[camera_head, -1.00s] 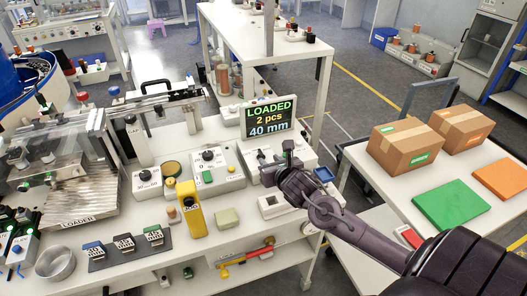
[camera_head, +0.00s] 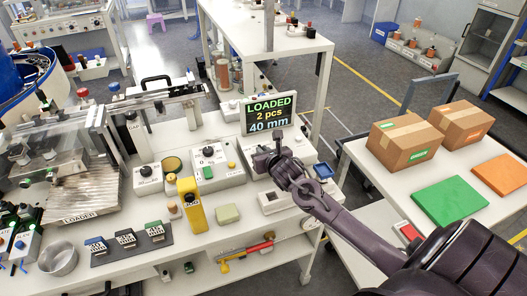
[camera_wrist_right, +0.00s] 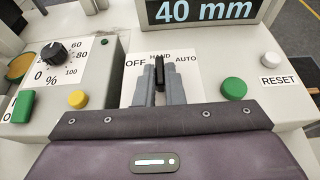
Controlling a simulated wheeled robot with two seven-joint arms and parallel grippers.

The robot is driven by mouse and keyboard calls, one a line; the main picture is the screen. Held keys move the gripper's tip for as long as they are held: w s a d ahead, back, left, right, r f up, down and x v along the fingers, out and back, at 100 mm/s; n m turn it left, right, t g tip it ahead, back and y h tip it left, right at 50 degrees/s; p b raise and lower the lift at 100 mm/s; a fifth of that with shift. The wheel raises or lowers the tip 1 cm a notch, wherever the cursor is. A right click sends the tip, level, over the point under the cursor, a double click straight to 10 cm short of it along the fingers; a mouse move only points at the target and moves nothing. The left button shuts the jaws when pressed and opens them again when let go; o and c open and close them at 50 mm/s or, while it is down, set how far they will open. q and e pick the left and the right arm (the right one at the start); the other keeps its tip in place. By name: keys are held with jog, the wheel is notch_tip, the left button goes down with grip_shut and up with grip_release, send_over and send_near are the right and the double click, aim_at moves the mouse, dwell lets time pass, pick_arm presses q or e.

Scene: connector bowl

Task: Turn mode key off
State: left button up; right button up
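The mode key (camera_wrist_right: 159,72) is a black upright handle on a white plate marked OFF, HAND and AUTO in the right wrist view. It stands under the HAND mark, with OFF to its left and AUTO to its right. My right gripper (camera_wrist_right: 160,82) has its grey fingers close on both sides of the key, with almost no gap. In the head view my right gripper (camera_head: 268,158) is at the control box below the display, and it hides the key there. My left gripper is not in view.
The display (camera_head: 268,114) reads LOADED, 2 pcs, 40 mm. A green button (camera_wrist_right: 234,88) and a white RESET button (camera_wrist_right: 271,59) are right of the key. A dial box (camera_wrist_right: 62,65) with a yellow button is on the left. A yellow device (camera_head: 191,206) stands on the bench front.

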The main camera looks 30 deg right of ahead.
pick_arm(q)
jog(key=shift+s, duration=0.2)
pick_arm(e)
grip_shut()
jog(key=shift+d+n+y, duration=0.2)
jog(key=shift+n+y, duration=0.4)
jog(key=shift+y, duration=0.1)
jog(key=shift+d+f+n+y+b, duration=0.15)
jog(key=shift+n+y+b, duration=0.25)
jog(key=shift+n+y, duration=0.4)
pick_arm(q)
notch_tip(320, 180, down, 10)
jog(key=b, duration=0.9)
pick_arm(e)
jog(key=n+y, duration=0.1)
jog(key=y, duration=0.1)
jog(key=n+y, duration=0.2)
jog(key=d+n+y, duration=0.1)
jog(key=n+y, duration=0.1)
jog(key=shift+w+g, duration=0.15)
jog(key=shift+g, duration=0.25)
jog(key=shift+n+g+y+b, duration=0.4)
jog(key=shift+n+y+b, duration=0.1)
jog(key=shift+b, duration=0.45)
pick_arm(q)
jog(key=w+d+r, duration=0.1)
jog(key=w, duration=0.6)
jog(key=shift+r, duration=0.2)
pick_arm(e)
jog(key=shift+r, duration=0.2)
